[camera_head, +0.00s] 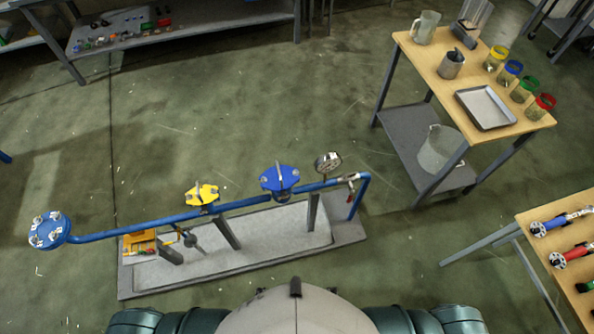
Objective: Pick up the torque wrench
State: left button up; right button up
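I cannot tell for sure which thing is the torque wrench. On the wooden-topped table at the right edge (528,238) lie several long tools with metal ends. One has a blue body (551,226), one a red body (570,256) and one a green body (586,285). The right picture edge cuts them off, and they are too small to identify. Neither of my grippers is in view. Only my shoulders and the top of my own body show at the bottom edge.
A blue pipe rig (130,230) with a yellow valve (202,195), a blue valve (279,180) and a gauge (327,163) stands ahead on a grey base (234,258). A wooden-topped cart (440,82) with jars and a metal tray (486,108) stands upper right. Open floor lies between.

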aim_at(588, 210)
jog(key=z, duration=2.35)
